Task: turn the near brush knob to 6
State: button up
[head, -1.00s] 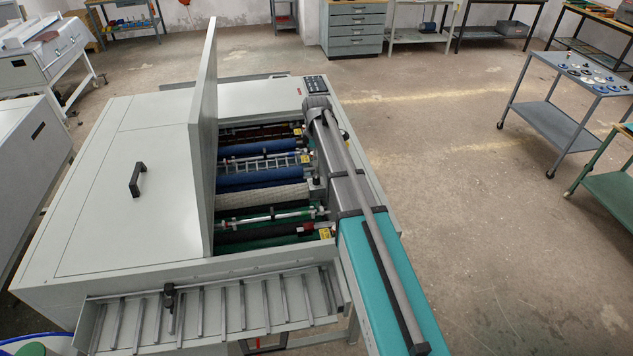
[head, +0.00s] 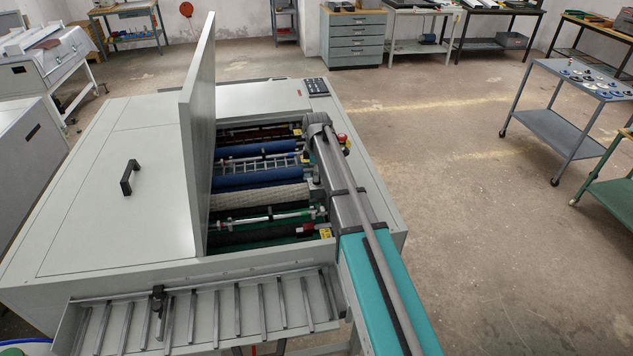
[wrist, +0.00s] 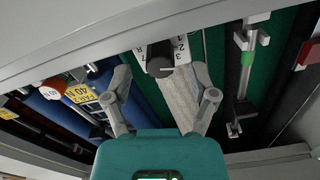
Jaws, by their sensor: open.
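A black knob (wrist: 160,60) with a white number scale (wrist: 181,48) shows at the top middle of the wrist view. I cannot tell for certain that it is the near brush knob. My gripper (wrist: 161,80) is open, with one finger on each side of the knob's line, just below it in the picture. I see no contact between fingers and knob. In the head view the open processor (head: 110,205) lies under my arm, which hides the gripper and the knobs there.
The raised lid (head: 197,140) stands left of the roller opening. A red-and-white knob (wrist: 54,88) and a yellow label (wrist: 80,94) lie left of my gripper. A frame edge (wrist: 100,42) crosses the wrist view above. A slatted tray (head: 205,315) hangs in front.

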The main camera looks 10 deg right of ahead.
jog(key=shift+f+b, duration=0.7)
jog(key=shift+f, duration=0.3)
grip_shut()
